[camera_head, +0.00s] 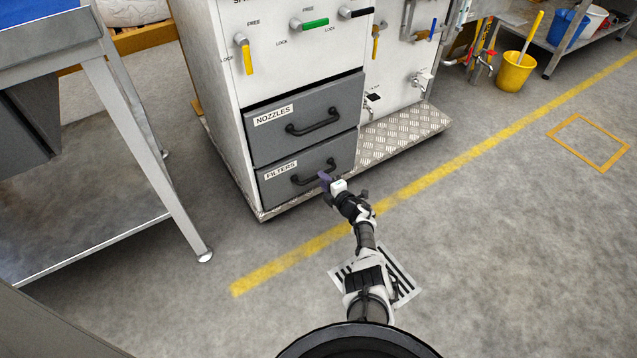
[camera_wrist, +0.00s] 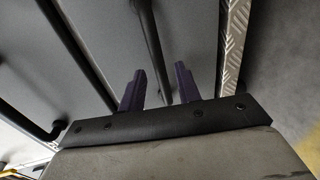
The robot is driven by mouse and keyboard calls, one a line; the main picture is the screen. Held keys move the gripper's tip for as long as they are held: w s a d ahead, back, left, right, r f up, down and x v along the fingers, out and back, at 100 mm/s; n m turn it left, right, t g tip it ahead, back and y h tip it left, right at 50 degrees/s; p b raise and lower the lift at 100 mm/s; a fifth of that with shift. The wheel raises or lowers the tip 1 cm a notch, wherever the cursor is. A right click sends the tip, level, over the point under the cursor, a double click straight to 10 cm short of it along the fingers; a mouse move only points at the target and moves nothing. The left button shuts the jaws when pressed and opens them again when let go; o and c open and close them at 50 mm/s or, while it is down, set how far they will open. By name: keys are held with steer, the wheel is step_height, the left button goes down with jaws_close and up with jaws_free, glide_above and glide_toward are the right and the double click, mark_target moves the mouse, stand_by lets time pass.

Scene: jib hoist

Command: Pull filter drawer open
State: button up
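The filter drawer (camera_head: 280,190) is the lower grey drawer of the white cabinet, labelled FILTERS. Its front looks flush with the cabinet, so it appears closed. Its black bar handle (camera_head: 303,180) runs across the front. My gripper (camera_head: 325,176) is at the right part of this handle. In the wrist view, the purple fingers of my gripper (camera_wrist: 160,85) stand apart, with the dark handle bar (camera_wrist: 153,45) running between them. Gaps show on both sides of the bar.
The NOZZLES drawer (camera_head: 305,122) sits directly above and looks closed. A tread-plate base (camera_head: 400,135) sticks out below the cabinet. A metal table (camera_head: 130,110) stands at left. The floor (camera_head: 480,240) at right is open. A yellow bucket (camera_head: 515,72) stands at the back right.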

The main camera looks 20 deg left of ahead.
steer(key=shift+b+x, duration=1.2)
steer(key=shift+x, duration=0.8)
jaws_close()
